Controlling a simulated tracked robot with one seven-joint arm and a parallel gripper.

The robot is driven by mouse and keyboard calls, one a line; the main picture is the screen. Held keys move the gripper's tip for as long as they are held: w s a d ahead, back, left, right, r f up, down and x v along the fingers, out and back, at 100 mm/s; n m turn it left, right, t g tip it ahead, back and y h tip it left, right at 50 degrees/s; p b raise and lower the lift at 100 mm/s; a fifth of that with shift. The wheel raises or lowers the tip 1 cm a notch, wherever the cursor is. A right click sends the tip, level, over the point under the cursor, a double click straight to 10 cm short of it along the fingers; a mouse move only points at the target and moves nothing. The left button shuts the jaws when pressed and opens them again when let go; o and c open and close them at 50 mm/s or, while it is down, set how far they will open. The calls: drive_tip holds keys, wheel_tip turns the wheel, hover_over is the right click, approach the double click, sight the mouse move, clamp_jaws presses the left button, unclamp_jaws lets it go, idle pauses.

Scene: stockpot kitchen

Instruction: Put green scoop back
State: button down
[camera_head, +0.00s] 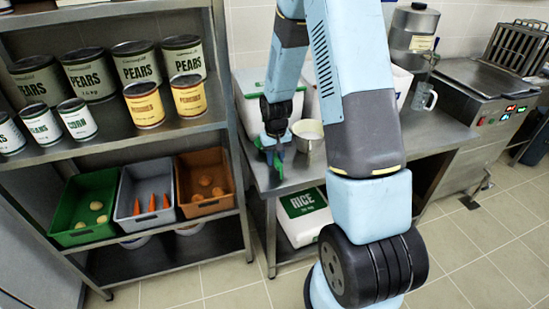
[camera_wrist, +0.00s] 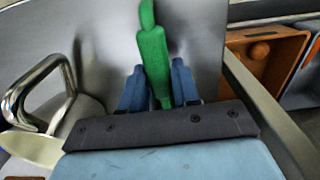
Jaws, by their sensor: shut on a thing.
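The green scoop (camera_wrist: 153,55) stands out between the two blue fingers of my gripper (camera_wrist: 155,88) in the wrist view. My gripper is shut on it. In the head view my gripper (camera_head: 270,147) is low at the left front edge of the steel table, and a bit of the green scoop (camera_head: 278,163) shows just below it. The fingers and arm hide much of the scoop there. I cannot tell whether the scoop touches the table.
A small metal pot (camera_head: 309,140) stands right of my gripper. A white bin with a green lid (camera_head: 255,88) is behind. A rice container (camera_head: 302,207) is on the lower shelf. Left stands a rack with cans (camera_head: 137,65) and green (camera_head: 72,233), grey and orange (camera_head: 207,202) crates.

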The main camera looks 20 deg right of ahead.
drive_tip(key=shift+f, duration=0.15)
drive_tip(key=c, duration=0.8)
unclamp_jaws()
drive_tip(key=s+r+t, duration=0.1)
drive_tip(key=s+r, duration=0.4)
drive_tip(key=r, duration=0.9)
drive_tip(key=s+r+t, duration=0.2)
drive_tip(key=s+r, duration=0.3)
drive_tip(key=r, duration=0.9)
drive_tip(key=shift+s+a+r+t, duration=0.1)
drive_tip(key=shift+s+r+t, duration=0.3)
drive_tip(key=shift+s+r, duration=1.7)
drive_tip(key=shift+s+a+r+t, duration=0.1)
drive_tip(key=shift+s+r+t, duration=0.5)
drive_tip(key=shift+s, duration=2.8)
drive_tip(key=shift+s+a+r+t, duration=0.1)
drive_tip(key=shift+s+r+t, duration=0.1)
drive_tip(key=shift+s+r, duration=2)
drive_tip(key=shift+s+f, duration=0.55)
drive_tip(key=shift+f, duration=0.05)
